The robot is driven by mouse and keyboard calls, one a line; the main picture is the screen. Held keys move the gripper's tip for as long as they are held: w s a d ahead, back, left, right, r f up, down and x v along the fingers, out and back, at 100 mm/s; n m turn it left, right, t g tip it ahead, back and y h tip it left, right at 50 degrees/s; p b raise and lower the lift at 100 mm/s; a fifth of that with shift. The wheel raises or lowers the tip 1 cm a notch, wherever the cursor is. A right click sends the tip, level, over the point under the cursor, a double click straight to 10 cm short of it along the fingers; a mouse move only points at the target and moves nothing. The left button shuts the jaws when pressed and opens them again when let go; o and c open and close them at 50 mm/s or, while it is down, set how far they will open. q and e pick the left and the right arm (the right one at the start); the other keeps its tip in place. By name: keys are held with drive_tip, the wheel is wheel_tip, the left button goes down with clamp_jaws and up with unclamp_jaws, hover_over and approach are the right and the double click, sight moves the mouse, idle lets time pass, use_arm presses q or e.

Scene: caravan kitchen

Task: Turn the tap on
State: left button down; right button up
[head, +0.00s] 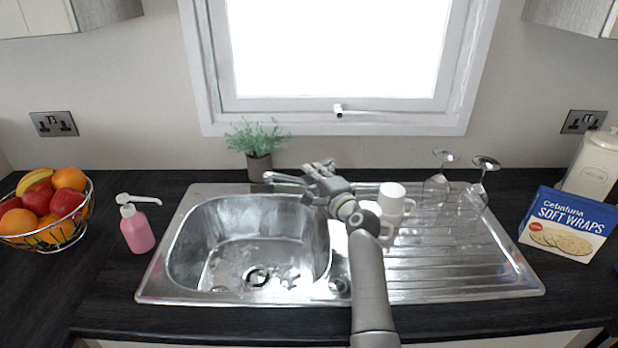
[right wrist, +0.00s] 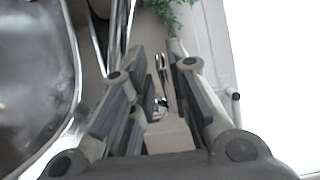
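The chrome tap (head: 284,178) stands at the back edge of the steel sink (head: 190,200), its spout pointing left over the basin. My right gripper (head: 319,168) is at the tap's right side, and it partly hides the tap's base and handle in the head view. In the right wrist view the two fingers of this gripper (right wrist: 158,58) are apart. A thin chrome part shows in the gap between them; whether the fingers touch it I cannot tell. A chrome pipe of the tap (right wrist: 118,40) runs left of the fingers. My left gripper is not in view.
White mugs (head: 392,200) and upturned glasses (head: 437,185) stand on the drainer right of my arm. A potted plant (head: 258,150) is behind the tap. A pink soap bottle (head: 136,228) and a fruit bowl (head: 88,212) are left; a wraps box (head: 565,222) is right.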

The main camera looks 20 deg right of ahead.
drive_tip(key=shift+w+a+b, duration=0.15)
drive_tip(key=shift+w+b, duration=0.45)
drive_tip(key=shift+w, duration=0.8)
clamp_jaws()
